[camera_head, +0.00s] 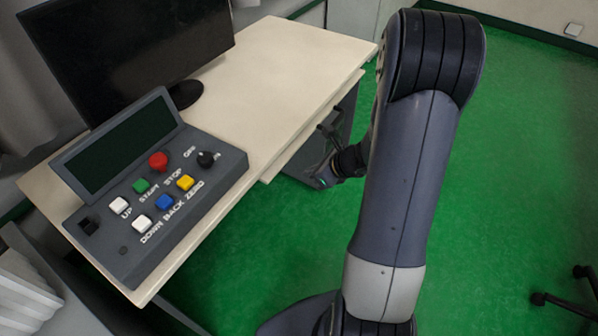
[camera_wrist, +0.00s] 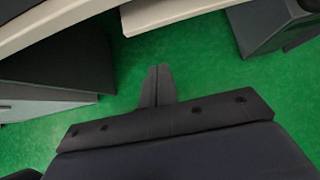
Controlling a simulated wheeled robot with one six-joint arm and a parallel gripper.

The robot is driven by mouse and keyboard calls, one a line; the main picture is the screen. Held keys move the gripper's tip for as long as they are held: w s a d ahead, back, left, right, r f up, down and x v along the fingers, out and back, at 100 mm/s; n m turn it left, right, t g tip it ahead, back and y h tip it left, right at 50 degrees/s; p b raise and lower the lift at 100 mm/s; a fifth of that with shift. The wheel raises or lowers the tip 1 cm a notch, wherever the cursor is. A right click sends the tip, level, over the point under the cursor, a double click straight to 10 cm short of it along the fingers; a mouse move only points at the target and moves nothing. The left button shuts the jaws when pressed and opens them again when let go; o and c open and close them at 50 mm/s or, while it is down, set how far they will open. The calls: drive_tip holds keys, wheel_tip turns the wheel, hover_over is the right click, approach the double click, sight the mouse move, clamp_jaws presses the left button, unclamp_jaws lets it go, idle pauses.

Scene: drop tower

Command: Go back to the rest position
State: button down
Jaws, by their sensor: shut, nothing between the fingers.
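My gripper (camera_wrist: 158,72) shows in the wrist view with its two dark fingers together and nothing between them. It points over the green floor, apart from the desk. In the head view my arm rises at the right of the desk and bends over. The gripper end (camera_head: 327,168) is small there, low beside the desk's right edge and partly hidden by my arm. The control box (camera_head: 195,205) sits on the near left of the desk, well to the left of my gripper.
The pale desk (camera_head: 275,75) carries a black monitor (camera_head: 130,40) behind the control box. The desk's edge (camera_wrist: 160,12) and dark cabinets (camera_wrist: 265,25) lie near my gripper in the wrist view. Open green floor (camera_head: 530,150) lies to the right, with chair legs (camera_head: 570,298) at the lower right.

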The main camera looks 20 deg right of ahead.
drive_tip(key=shift+v, duration=1.85)
drive_tip(key=shift+f, duration=0.1)
